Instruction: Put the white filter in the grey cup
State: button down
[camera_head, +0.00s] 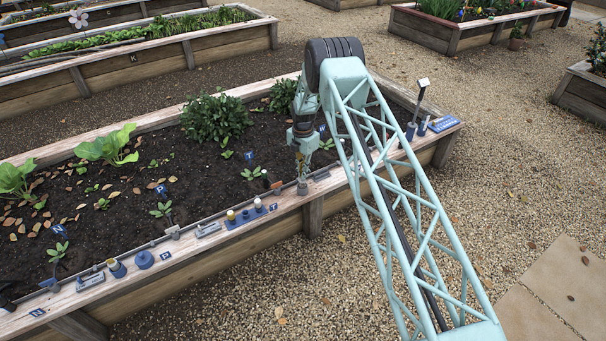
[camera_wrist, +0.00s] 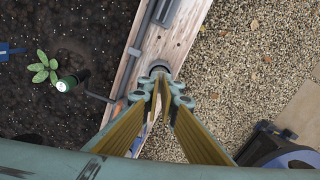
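My gripper (camera_head: 301,180) points down over the front ledge of the near raised bed. A small grey round thing, perhaps the grey cup (camera_wrist: 159,68), shows at my fingertips (camera_wrist: 160,90) in the wrist view. The fingers come close together there, with a narrow gap. I cannot tell whether they touch or grip it. I cannot make out the white filter for sure. A blue holder (camera_head: 246,217) with small pale-yellow-topped pieces stands on the ledge left of my gripper.
Further left on the ledge are a dark blue round piece (camera_head: 144,259), a yellow-topped blue cylinder (camera_head: 116,267) and a grey tool (camera_head: 90,281). A grey bar (camera_wrist: 146,40) lies along the ledge beside my gripper. Plants fill the soil behind. Gravel (camera_head: 240,300) lies in front.

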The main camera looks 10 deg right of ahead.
jog(key=shift+f, duration=0.4)
jog(key=c, duration=2.9)
grip_release()
jog(key=shift+o, duration=0.2)
jog(key=o, duration=0.5)
jog(key=shift+r, duration=0.15)
jog(key=shift+r+p, duration=0.7)
jog(key=shift+r, duration=2.65)
jog(key=shift+r, duration=0.1)
